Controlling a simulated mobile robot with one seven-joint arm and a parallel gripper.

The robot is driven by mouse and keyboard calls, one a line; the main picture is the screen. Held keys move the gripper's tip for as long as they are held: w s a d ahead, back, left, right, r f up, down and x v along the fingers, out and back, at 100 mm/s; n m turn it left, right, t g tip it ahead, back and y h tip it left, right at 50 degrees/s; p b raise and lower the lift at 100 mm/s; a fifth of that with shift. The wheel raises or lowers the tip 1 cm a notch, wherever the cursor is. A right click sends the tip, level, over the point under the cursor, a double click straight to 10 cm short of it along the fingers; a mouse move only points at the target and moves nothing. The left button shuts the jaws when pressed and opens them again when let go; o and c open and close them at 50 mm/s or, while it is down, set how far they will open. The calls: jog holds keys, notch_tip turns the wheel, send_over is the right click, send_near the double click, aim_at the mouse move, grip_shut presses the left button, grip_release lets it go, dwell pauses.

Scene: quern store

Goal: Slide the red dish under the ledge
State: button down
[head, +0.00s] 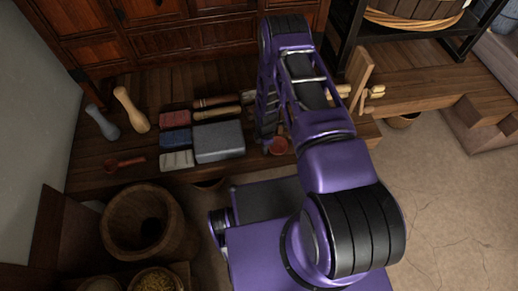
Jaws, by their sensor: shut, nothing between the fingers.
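The small round red dish (279,147) sits on the dark wooden platform, close to its front edge. My gripper (266,147) points down just left of the dish. It is shut with nothing in it, and its tips are small and dark here. I cannot tell whether they touch the dish. I cannot make out for certain which part is the ledge.
A grey block (219,142), smaller coloured blocks (175,140) and wooden rollers (216,112) lie left of my gripper. Pestles (131,109), a red spoon (124,163) and a wooden mortar (143,223) are farther left. A dark cabinet (165,42) stands behind. Floor (450,180) is clear at right.

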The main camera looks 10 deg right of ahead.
aim_at(272, 150)
jog(key=shift+d, duration=0.25)
jog(key=shift+w+d+b, duration=0.15)
jog(key=shift+d+b, duration=0.5)
jog(key=shift+d, duration=0.75)
